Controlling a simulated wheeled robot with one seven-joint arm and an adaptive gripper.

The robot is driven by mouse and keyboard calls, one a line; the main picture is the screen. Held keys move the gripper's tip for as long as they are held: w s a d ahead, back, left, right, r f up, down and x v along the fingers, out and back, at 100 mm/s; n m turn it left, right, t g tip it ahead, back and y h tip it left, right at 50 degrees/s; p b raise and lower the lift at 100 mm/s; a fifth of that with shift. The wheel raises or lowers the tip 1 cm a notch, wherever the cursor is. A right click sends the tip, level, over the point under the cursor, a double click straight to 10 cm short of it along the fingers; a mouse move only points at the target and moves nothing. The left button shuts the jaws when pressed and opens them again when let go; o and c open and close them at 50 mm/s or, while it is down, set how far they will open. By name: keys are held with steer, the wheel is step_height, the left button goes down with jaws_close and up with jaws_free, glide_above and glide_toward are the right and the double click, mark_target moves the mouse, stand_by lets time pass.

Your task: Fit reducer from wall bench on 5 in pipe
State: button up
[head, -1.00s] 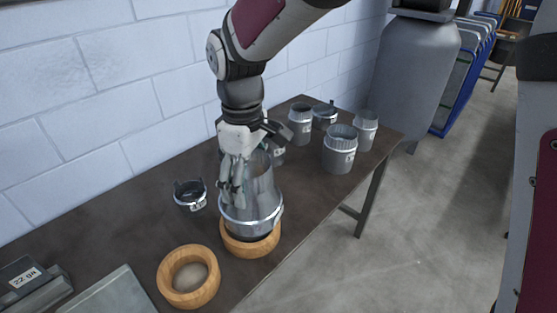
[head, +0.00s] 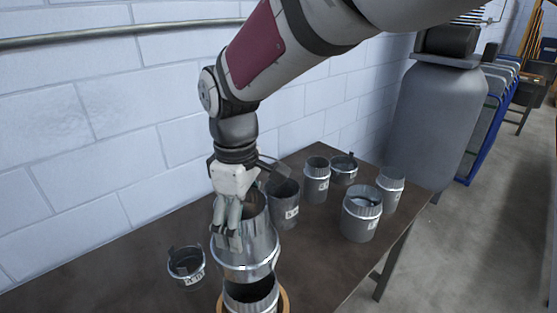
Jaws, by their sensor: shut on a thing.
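My gripper (head: 228,235) is shut on a grey metal reducer (head: 258,240), gripping its upper left wall. The reducer is roughly upright with its wide, banded end down. Below it, a short metal piece with a dark open top (head: 250,294) stands in a wooden ring (head: 285,301) at the bottom edge of the head view. The reducer's lower rim is just above this piece, and part of the dark opening shows. Several metal pipe pieces stand farther along the bench, including a wide one (head: 360,222). I cannot tell which is the 5 in pipe.
The dark bench (head: 130,270) runs along a white block wall (head: 120,150). A clamp collar (head: 187,268) stands to the left of the reducer. Another pipe piece (head: 284,207) stands close behind my gripper. A grey tank (head: 435,120) stands beyond the bench, with open floor to the right.

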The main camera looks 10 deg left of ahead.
step_height(320, 180, down, 11)
steer(key=b, duration=0.3)
stand_by(1.4)
steer(key=shift+f+b, duration=0.4)
steer(key=shift+f, duration=0.25)
stand_by(0.7)
steer(key=o, duration=1.2)
step_height(320, 180, up, 12)
